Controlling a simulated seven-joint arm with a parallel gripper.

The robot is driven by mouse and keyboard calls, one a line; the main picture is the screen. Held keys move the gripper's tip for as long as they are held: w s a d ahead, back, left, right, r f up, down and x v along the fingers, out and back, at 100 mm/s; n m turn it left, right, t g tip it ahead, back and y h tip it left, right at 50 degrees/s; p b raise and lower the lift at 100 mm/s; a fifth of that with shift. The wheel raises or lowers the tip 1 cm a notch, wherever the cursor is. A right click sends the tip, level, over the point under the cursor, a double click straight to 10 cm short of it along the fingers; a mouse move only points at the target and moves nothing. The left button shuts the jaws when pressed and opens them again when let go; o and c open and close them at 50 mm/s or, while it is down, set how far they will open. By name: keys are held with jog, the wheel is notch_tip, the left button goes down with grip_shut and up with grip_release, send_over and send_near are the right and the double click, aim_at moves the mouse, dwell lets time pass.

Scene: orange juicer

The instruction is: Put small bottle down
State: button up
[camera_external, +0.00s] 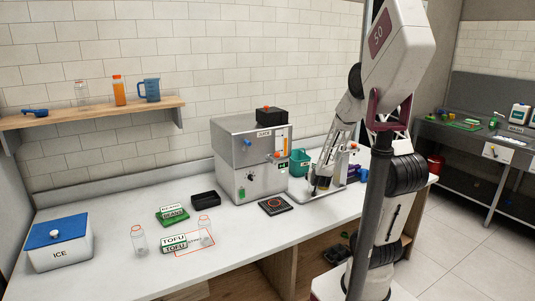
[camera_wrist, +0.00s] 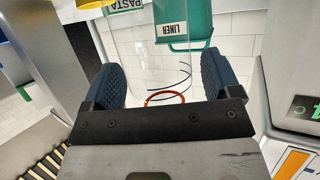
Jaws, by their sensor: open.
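My gripper (camera_external: 322,184) is low at the metal stand right of the grey machine. In the wrist view its two dark blue ribbed fingers (camera_wrist: 160,82) are spread apart. A clear small bottle with an orange-red ring (camera_wrist: 165,97) appears between them; its transparent body is hard to make out, and I cannot tell whether the fingers touch it. In the outside view I cannot make out this bottle at my gripper. Two similar clear bottles stand on the counter, one at the left (camera_external: 139,241) and one by an orange-outlined area (camera_external: 205,231).
The grey machine (camera_external: 235,160) stands left of my gripper. A green LINER bin (camera_external: 300,162) is behind, also in the wrist view (camera_wrist: 185,22). The front right counter is largely clear.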

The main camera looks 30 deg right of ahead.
jog(key=v, duration=1.1)
jog(key=shift+s+a, duration=0.2)
jog(key=shift+s, duration=0.15)
jog(key=shift+r, duration=0.15)
dwell(0.5)
jog(key=s+a+r+n+g+y, duration=0.35)
jog(key=s+a+r+y, duration=0.25)
jog(key=a+r, duration=0.35)
jog(key=s+a+r+n+g, duration=0.1)
jog(key=s+r+g, duration=0.2)
jog(key=s, duration=0.5)
jog(key=s+a+r+g, duration=0.1)
jog(key=s+r+g, duration=0.2)
jog(key=s+r, duration=0.2)
jog(key=s, duration=0.2)
jog(key=shift+s+a+n, duration=0.3)
jog(key=shift+s+n, duration=0.05)
